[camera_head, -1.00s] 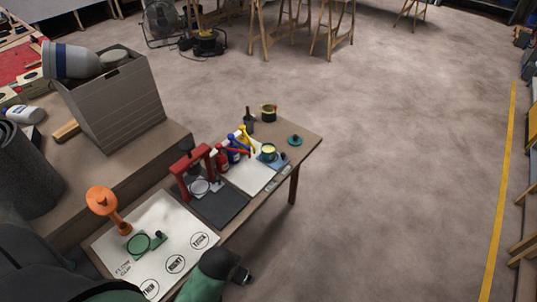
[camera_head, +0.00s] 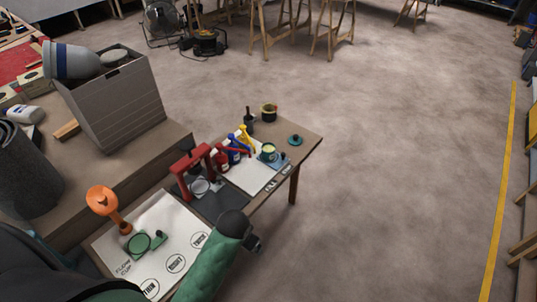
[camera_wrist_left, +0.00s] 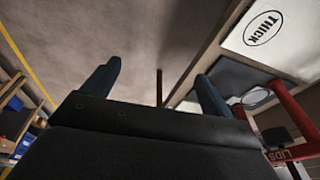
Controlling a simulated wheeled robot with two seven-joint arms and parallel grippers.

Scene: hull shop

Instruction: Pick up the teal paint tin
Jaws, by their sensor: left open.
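The teal paint tin (camera_head: 268,152) stands open toward the far end of the narrow bench, with pale yellow paint showing at its top. It rests on or beside a small blue-teal piece. A round teal lid (camera_head: 295,140) lies apart from it, to its right. My left gripper (camera_head: 255,244) is off the bench's near right edge, well short of the tin. In the left wrist view its two fingers (camera_wrist_left: 157,88) are spread with nothing between them. The tin does not show clearly in that view. My right gripper is not in view.
A red press frame (camera_head: 190,168) stands mid-bench, also in the left wrist view (camera_wrist_left: 290,115). Red, blue and yellow bottles (camera_head: 233,150) stand close left of the tin. An orange funnel cup (camera_head: 102,200) stands on the near white sheet. The floor right of the bench is clear.

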